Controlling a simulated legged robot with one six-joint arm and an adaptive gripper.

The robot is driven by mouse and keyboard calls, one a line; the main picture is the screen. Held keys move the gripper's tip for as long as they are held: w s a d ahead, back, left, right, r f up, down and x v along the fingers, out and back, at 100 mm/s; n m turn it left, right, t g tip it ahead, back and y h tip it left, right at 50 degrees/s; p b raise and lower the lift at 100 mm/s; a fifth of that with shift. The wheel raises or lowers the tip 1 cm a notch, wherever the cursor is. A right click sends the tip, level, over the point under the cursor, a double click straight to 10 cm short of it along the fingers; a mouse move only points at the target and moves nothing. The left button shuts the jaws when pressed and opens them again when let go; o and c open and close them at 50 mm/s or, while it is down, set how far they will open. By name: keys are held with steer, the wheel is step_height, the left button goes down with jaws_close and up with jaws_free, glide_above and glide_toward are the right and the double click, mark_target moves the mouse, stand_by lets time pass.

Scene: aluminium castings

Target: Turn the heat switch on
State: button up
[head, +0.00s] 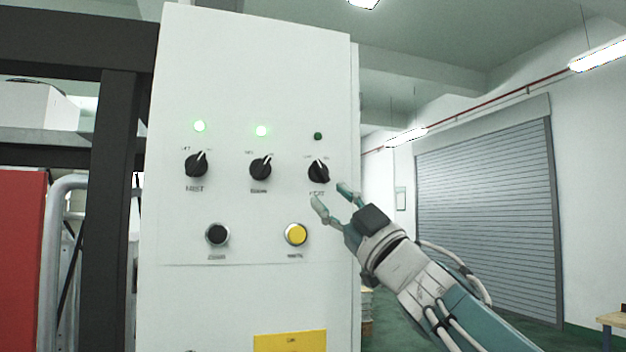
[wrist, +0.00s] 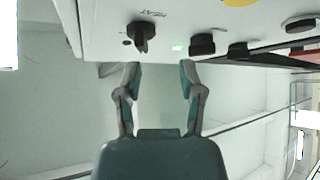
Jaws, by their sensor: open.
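The heat switch (head: 319,171) is a black rotary knob at the right of a row of three on a white control panel (head: 250,80). Its white mark points up and to the left, and the small green lamp (head: 318,136) above it is dark. My gripper (head: 330,194) is open and empty, its fingertips just below and to the right of the knob. In the wrist view the panel appears upside down, with the heat switch (wrist: 141,36) beyond my open gripper (wrist: 160,73), nearer the left finger. I see no contact with the knob there.
Two similar knobs (head: 196,165) (head: 260,169) point up and right under lit green lamps. A black button (head: 217,235) and a yellow button (head: 296,235) sit below. A dark frame (head: 108,200) stands left; a roller shutter (head: 485,200) is behind at right.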

mark_target(326, 177)
steer(key=w+r, duration=0.1)
steer(key=w+d+r, duration=0.1)
steer(key=w+r, duration=0.1)
steer(key=shift+d+r, duration=0.1)
steer(key=shift+r, duration=0.15)
steer(key=shift+w+a, duration=0.1)
steer(key=shift+a, duration=1.35)
steer(key=shift+d, duration=0.4)
jaws_close()
steer(key=shift+d, duration=0.2)
